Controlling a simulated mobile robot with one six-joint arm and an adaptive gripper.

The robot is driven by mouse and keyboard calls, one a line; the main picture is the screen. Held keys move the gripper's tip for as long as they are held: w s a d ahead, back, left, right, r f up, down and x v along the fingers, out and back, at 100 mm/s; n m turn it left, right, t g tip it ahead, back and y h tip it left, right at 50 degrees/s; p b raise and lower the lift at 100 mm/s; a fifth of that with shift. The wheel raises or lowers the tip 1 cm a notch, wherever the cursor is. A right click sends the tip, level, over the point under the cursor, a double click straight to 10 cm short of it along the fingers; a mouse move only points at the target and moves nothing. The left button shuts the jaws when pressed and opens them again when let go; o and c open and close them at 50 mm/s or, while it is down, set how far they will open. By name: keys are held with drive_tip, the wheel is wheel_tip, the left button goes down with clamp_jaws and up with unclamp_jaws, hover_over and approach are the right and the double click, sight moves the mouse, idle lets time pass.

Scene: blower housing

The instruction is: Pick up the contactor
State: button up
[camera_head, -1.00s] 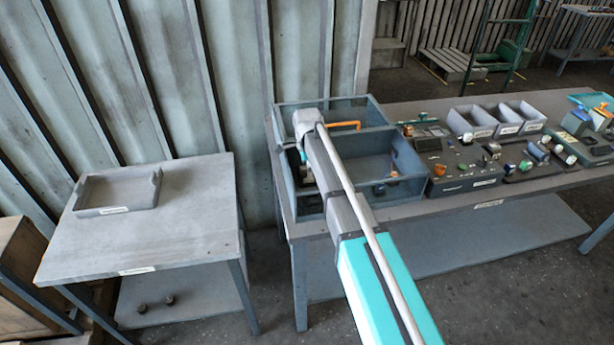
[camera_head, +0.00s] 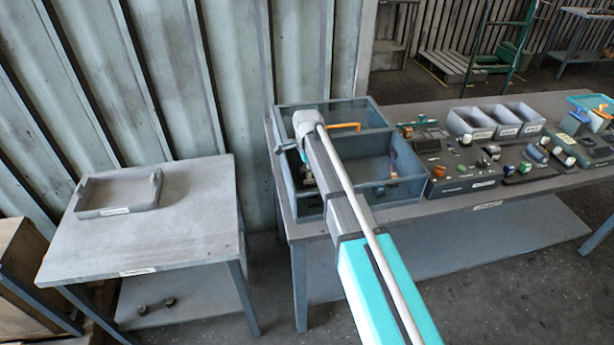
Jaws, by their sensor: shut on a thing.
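My arm reaches over the left part of the grey divided bin (camera_head: 408,190) on the workbench. My gripper (camera_head: 285,148) is at the bin's left side, mostly hidden behind my wrist. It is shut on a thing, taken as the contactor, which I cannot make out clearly. Small parts (camera_head: 379,191) lie at the right of the bin's front compartment. An orange handle-like piece (camera_head: 344,126) shows at the rear compartment.
A side table (camera_head: 95,245) with a shallow grey tray (camera_head: 117,196) stands at left, with free room in front of the tray. Right of the bin are dark panels (camera_head: 463,187) with colored parts and grey bins (camera_head: 520,117). A corrugated wall is behind.

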idle(0.4)
drive_tip(key=shift+w+r+p, duration=0.1)
drive_tip(key=shift+p, duration=0.2)
drive_tip(key=shift+c, duration=0.8)
drive_tip(key=shift+w+r+p, duration=0.15)
drive_tip(key=shift+r+p, duration=0.2)
drive_tip(key=shift+p, duration=0.1)
clamp_jaws()
drive_tip(key=shift+s+r+p, duration=0.2)
drive_tip(key=shift+r+p, duration=1.05)
drive_tip(key=s+d+r+p, duration=0.6)
drive_tip(key=s+r+p, duration=0.3)
drive_tip(key=s, duration=0.3)
drive_tip(key=shift+d, duration=0.3)
drive_tip(key=shift+s, duration=0.1)
